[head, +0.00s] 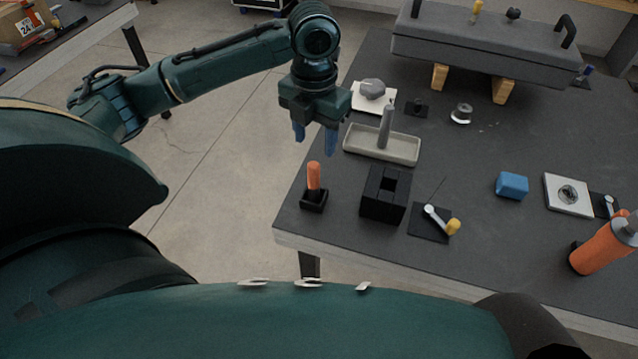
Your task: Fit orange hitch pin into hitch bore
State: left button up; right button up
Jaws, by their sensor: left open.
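The orange hitch pin (314,176) stands upright in a small black holder (313,203) near the table's left front corner. To its right is a black block (384,205) with a dark square opening in its top; I cannot tell for certain whether this holds the hitch bore. My left gripper (315,142) is open and empty, pointing down with blue fingers apart. In the picture it is just above the orange pin, not touching it. My right gripper is not in view.
A beige tray (350,146) with a grey upright post (386,125) is behind the block. A crank with a yellow knob (453,227), a blue block (512,185) and a large orange cylinder (600,249) stand rightward. A grey case (480,45) rests on wooden blocks behind.

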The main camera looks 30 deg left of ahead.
aim_at(313, 165)
pick_arm(q)
jog(key=f, duration=1.1)
jog(key=shift+a, duration=0.25)
jog(key=shift+r, duration=0.1)
grip_shut()
